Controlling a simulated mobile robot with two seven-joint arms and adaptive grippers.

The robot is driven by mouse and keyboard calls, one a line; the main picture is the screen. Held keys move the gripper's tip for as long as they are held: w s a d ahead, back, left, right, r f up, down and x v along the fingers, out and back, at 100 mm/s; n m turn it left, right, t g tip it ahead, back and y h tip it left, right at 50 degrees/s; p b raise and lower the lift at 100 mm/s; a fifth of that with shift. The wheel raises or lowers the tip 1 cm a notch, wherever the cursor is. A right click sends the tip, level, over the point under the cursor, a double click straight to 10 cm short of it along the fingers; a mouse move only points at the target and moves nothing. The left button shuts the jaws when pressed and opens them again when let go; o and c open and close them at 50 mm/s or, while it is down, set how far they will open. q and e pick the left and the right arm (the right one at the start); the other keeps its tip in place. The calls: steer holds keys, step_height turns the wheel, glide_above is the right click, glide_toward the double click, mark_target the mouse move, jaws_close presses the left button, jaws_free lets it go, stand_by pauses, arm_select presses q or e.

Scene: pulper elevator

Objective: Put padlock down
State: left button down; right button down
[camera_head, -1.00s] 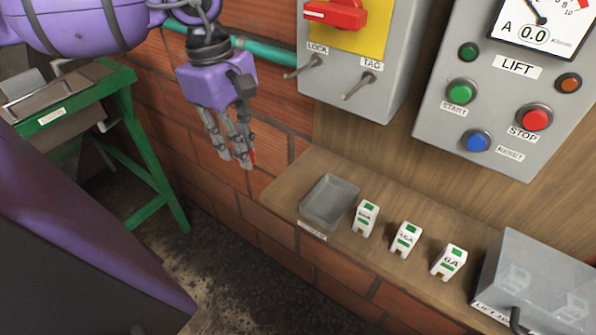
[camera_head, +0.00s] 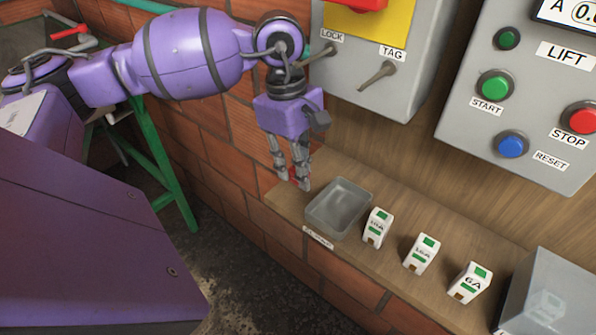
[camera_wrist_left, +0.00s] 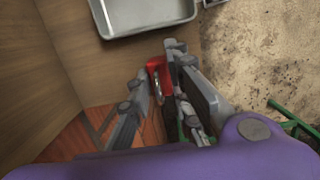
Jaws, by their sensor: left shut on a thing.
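My left gripper (camera_head: 292,183) points down just left of the grey tray, above the left end of the wooden shelf. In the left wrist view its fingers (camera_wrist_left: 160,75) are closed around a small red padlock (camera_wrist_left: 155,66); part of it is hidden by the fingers. In the head view the padlock is hardly visible between the fingertips. The shallow grey metal tray (camera_head: 338,207) sits empty on the shelf with a label below its front edge. It also shows in the left wrist view (camera_wrist_left: 145,14), just beyond the fingertips. My right gripper is out of view.
A clear-sided grey box (camera_head: 550,295) is at the right end. The LOCK and TAG hooks (camera_head: 375,75) and the LIFT panel (camera_head: 520,110) are above. A green stand (camera_head: 165,165) is at left.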

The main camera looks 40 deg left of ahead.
arm_select(q)
steer(key=shift+f, duration=0.85)
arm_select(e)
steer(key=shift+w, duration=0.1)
arm_select(q)
steer(key=shift+f, duration=0.1)
steer(key=shift+f, duration=0.15)
steer(key=c, duration=1.9)
jaws_free()
steer(key=shift+o, duration=1.4)
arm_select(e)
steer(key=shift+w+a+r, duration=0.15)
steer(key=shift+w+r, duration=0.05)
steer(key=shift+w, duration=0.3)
